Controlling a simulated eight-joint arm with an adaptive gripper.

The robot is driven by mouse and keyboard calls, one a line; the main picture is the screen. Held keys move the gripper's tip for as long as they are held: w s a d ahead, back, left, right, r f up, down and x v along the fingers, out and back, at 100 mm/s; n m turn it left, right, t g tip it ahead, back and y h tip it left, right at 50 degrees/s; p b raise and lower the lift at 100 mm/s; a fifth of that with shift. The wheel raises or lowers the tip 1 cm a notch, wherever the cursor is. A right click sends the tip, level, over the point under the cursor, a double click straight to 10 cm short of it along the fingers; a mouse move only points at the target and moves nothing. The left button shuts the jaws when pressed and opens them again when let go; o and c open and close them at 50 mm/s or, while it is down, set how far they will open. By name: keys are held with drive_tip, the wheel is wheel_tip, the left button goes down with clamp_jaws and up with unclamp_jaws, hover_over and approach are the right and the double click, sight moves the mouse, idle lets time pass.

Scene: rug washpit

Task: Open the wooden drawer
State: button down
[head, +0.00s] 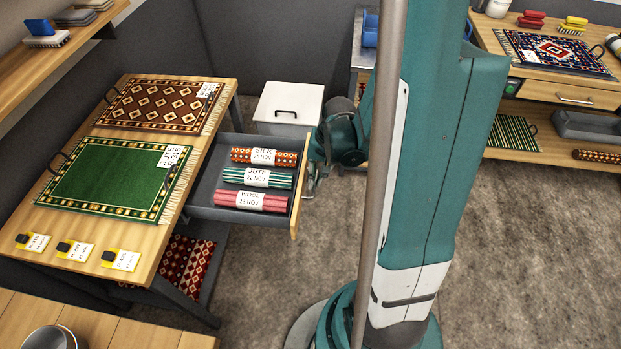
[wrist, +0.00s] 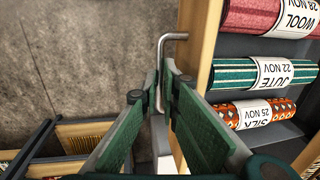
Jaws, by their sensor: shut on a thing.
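The wooden drawer (head: 295,208) under the left table stands pulled out, its grey inside showing. It holds three rolled rugs labelled SILK (head: 264,157), JUTE (head: 258,178) and WOOL (head: 250,200). My gripper (head: 311,182) is at the outer side of the drawer front. In the wrist view my gripper (wrist: 162,88) is shut on the metal bar handle (wrist: 173,36) of the drawer front (wrist: 201,42). The fingers hide the lower part of the handle. The rolls also show in the wrist view to the right.
A green rug (head: 110,179) and a brown patterned rug (head: 160,104) lie on the left table (head: 115,262). A white lidded bin (head: 289,105) stands behind the drawer. A bench (head: 540,91) with a shut drawer (head: 575,98) is at the right. Carpeted floor (head: 265,290) in front is clear.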

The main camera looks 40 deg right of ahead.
idle(0.3)
drive_tip(key=c, duration=2.9)
unclamp_jaws()
drive_tip(key=shift+f, duration=0.1)
drive_tip(key=shift+o, duration=0.2)
drive_tip(key=shift+r, duration=0.2)
wheel_tip(320, 180, up, 11)
drive_tip(key=s+d, duration=0.1)
drive_tip(key=shift+s+d+r, duration=0.2)
drive_tip(key=shift+s+d, duration=0.05)
drive_tip(key=shift+d, duration=0.05)
drive_tip(key=shift+a+r, duration=0.1)
